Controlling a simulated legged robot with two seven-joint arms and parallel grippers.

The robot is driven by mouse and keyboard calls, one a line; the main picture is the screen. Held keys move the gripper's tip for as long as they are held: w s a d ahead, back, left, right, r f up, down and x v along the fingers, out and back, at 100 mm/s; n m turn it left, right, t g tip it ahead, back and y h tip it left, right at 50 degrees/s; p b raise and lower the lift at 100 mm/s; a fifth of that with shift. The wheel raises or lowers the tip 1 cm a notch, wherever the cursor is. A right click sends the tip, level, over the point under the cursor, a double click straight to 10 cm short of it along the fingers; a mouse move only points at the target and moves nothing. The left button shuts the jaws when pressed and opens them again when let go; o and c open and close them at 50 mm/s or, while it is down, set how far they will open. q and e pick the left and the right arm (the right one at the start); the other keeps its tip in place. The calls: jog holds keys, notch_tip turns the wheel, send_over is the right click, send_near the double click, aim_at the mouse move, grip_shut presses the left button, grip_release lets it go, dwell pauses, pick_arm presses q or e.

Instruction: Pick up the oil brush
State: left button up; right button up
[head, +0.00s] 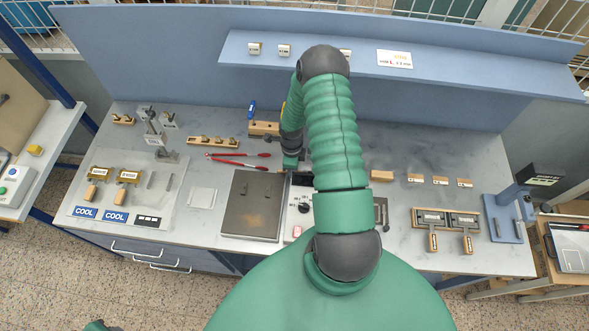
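No brush can be made out for certain. A blue-handled tool (252,108) stands upright in a wooden block (262,128) at the back middle of the bench; whether it is the oil brush I cannot tell. A yellow bit (284,108) shows just right of it, partly hidden by my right arm. My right gripper (291,163) points down over the bench, right of the block and beside the red-handled tongs (240,160). Its fingers are too small and hidden to read. My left gripper is not in view.
A dark plate (252,205) and a white device (299,205) lie in front of the gripper. Stamps and COOL labels sit on a tray (125,220) at left. Wooden-handled tools rest in a rack (447,218) at right. A blue shelf (440,75) runs behind.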

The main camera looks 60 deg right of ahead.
jog(key=shift+w+d+f, duration=0.1)
jog(key=shift+f, duration=0.1)
grip_shut()
jog(key=shift+r, duration=0.1)
